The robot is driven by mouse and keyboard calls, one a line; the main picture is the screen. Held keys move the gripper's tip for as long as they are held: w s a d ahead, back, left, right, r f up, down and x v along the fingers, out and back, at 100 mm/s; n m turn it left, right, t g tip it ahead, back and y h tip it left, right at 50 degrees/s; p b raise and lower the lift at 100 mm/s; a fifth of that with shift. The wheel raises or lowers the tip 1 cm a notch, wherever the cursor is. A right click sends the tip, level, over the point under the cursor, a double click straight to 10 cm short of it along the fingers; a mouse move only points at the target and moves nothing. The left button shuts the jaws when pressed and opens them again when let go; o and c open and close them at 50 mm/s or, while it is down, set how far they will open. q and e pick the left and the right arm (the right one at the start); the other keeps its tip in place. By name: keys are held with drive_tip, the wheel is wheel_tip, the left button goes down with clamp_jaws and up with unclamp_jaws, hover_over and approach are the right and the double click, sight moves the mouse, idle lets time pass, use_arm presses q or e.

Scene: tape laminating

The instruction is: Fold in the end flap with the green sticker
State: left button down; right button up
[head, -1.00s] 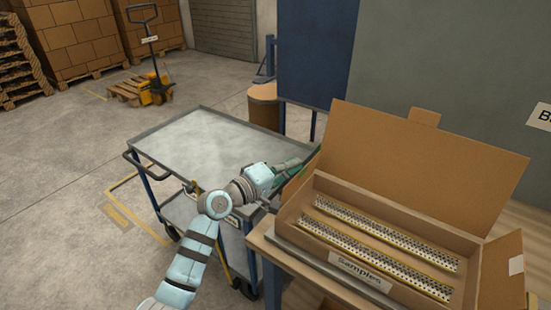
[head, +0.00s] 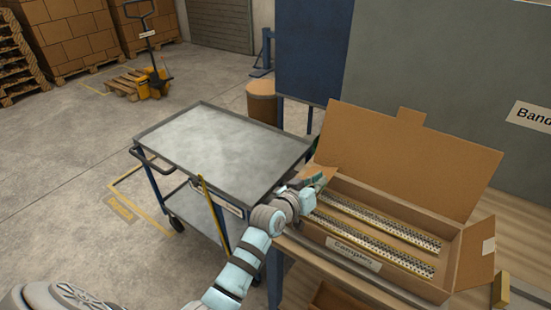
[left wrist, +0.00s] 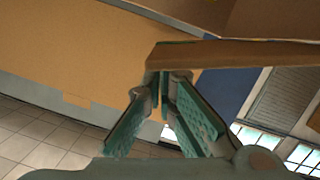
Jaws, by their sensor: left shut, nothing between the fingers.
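An open cardboard box (head: 318,229) stands on the table at right, with its large lid (head: 410,155) raised at the back. Its left end flap (head: 321,172) is partly hidden by my gripper and leans inward over the left end. It shows edge-on in the left wrist view (left wrist: 235,53). I cannot make out the green sticker clearly. The right end flap (head: 474,250) bears a white sticker and stands outward. My left gripper (head: 316,180) is shut and empty at the left flap; in the left wrist view its fingertips (left wrist: 167,82) are right at the flap's edge. My right gripper is not in view.
Two perforated strips (head: 372,222) lie in the box. A grey cart (head: 215,145) stands left of the table with a clear top. A small yellowish block (head: 501,289) lies right of the box. A dark blue panel (head: 312,50) stands behind.

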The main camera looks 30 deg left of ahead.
use_arm(q)
drive_tip(key=shift+d+f+m, duration=0.35)
drive_tip(key=shift+m, duration=0.05)
drive_tip(key=shift+s+d+f+m+y, duration=0.1)
drive_tip(key=shift+d+f+m+y, duration=0.25)
drive_tip(key=shift+f, duration=0.3)
drive_tip(key=shift+s+d+f+m+y, duration=0.1)
drive_tip(key=shift+d+f+m+y, duration=0.2)
drive_tip(key=shift+f, duration=0.3)
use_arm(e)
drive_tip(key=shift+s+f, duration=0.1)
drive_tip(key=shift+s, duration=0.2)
use_arm(q)
drive_tip(key=shift+a, duration=0.1)
